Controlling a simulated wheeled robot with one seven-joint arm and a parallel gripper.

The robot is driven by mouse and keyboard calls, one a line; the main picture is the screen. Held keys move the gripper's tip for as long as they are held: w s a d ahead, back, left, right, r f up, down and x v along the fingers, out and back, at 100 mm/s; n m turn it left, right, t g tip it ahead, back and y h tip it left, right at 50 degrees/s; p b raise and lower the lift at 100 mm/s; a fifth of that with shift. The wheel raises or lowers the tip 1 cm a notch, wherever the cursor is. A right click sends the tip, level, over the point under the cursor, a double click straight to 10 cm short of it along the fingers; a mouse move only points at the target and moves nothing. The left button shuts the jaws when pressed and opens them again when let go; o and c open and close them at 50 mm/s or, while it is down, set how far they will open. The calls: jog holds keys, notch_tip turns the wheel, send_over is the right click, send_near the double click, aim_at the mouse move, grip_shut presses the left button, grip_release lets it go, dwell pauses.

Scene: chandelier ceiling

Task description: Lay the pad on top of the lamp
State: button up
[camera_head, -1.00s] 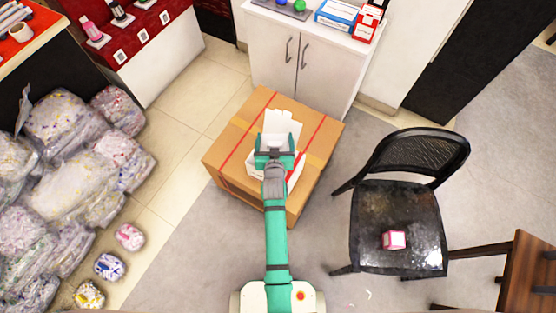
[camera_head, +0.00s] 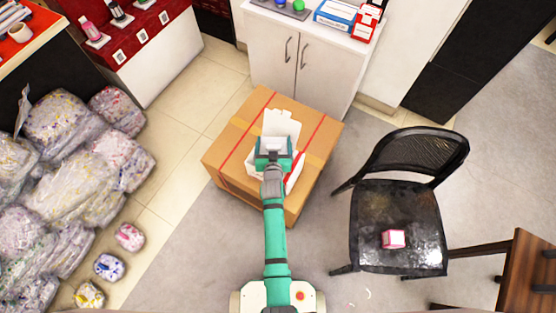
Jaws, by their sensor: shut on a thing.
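My gripper (camera_head: 272,146) is over an open white box (camera_head: 281,122) that lies on top of a large cardboard carton. A small whitish thing (camera_head: 271,144) shows between its fingers, and the gripper is shut on it. It is too small and too covered to tell whether it is the pad. The arm and gripper hide much of the white box's inside. I cannot make out a lamp for certain in this view.
The carton (camera_head: 230,150) stands on the floor before a white cabinet (camera_head: 300,65). A black chair (camera_head: 385,205) with a pink-and-white cube (camera_head: 393,239) is at right. Wrapped bags (camera_head: 65,185) fill the left. A wooden table (camera_head: 530,275) is at lower right.

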jog(key=o, duration=0.9)
jog(key=shift+r, duration=0.1)
